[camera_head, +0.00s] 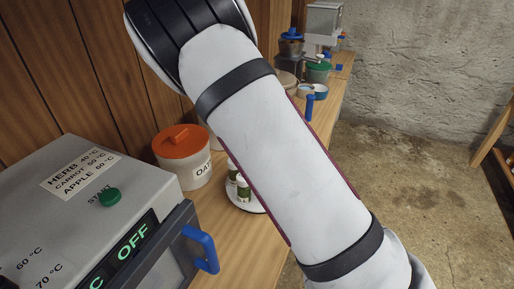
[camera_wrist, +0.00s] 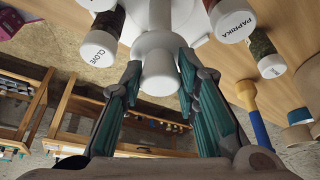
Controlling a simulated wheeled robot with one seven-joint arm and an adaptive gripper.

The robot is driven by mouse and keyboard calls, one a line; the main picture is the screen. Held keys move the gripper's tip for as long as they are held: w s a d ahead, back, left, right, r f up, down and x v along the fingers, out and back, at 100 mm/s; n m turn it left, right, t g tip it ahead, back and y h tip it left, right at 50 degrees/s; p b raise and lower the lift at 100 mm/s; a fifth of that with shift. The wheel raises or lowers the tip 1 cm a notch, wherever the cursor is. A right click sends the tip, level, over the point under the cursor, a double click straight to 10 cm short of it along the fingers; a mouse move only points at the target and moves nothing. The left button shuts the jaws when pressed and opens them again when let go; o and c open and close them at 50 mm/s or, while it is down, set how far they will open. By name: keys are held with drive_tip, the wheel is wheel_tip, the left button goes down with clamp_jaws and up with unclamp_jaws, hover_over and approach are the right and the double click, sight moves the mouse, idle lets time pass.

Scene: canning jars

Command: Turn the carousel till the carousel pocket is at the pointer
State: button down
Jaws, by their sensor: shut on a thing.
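The carousel shows in the head view as a white round plate (camera_head: 232,195) with small jars on it, largely hidden behind my arm. In the wrist view its white central knob (camera_wrist: 159,72) sits between my fingers. My gripper (camera_wrist: 161,66) is shut on this knob. Around it stand jars with white lids: the clove jar (camera_wrist: 97,47) at upper left, the paprika jar (camera_wrist: 233,22) at upper right, and another lidded jar (camera_wrist: 270,62) at right. I cannot make out the carousel pocket or the pointer in either view.
A grey machine (camera_head: 75,185) reading OFF, with a blue handle (camera_head: 202,248), stands at front left. A white crock with an orange lid (camera_head: 181,141) stands beside the carousel. Pots and a grinder crowd the counter's far end. Wooden shelves (camera_wrist: 30,100) show beyond.

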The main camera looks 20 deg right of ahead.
drive_tip(key=shift+w+m+g+b, duration=0.15)
drive_tip(key=shift+m+g+b, duration=0.6)
drive_tip(key=shift+m, duration=1.25)
drive_tip(key=shift+w+d+m+g+y+b, duration=0.1)
drive_tip(key=shift+m+g+y+b, duration=0.3)
drive_tip(key=shift+m, duration=0.55)
drive_tip(key=shift+m+g+y+b, duration=0.2)
drive_tip(key=shift+m+b, duration=0.3)
drive_tip(key=shift+m, duration=0.45)
drive_tip(key=shift+d+m+g+y+b, duration=0.1)
drive_tip(key=shift+m+g+y+b, duration=0.45)
drive_tip(key=shift+m, duration=1.35)
drive_tip(key=shift+m+y+b, duration=0.55)
drive_tip(key=shift+m, duration=1.15)
drive_tip(key=c, duration=1.2)
unclamp_jaws()
